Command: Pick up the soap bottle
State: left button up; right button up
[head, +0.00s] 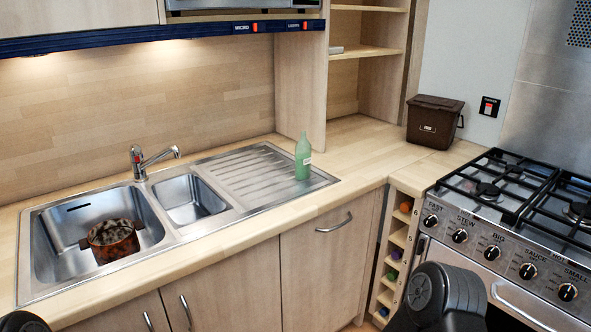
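The soap bottle (303,160) is green and translucent, with a narrow neck and a pale label low on its side. It stands upright on the right end of the ribbed steel drainboard (255,176), close to the wooden worktop. Nothing touches it. Neither gripper shows in the head view. Only a dark part of my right arm shows at the bottom right and a small dark part at the bottom left corner, both far from the bottle.
A copper pot (112,240) sits in the large sink basin (60,262). The faucet (140,165) stands behind the sink. A brown bin (433,122) stands at the back right, beside the range cooker (500,235). Worktop around the bottle is clear; the shelf unit (300,80) rises behind it.

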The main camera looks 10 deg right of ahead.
aim_at(303, 149)
jog(key=i+l+u, duration=0.1)
jog(key=l+u, duration=0.3)
jog(key=l, duration=0.2)
jog(key=l+u, duration=0.4)
jog(key=l, duration=0.25)
jog(key=i, duration=0.05)
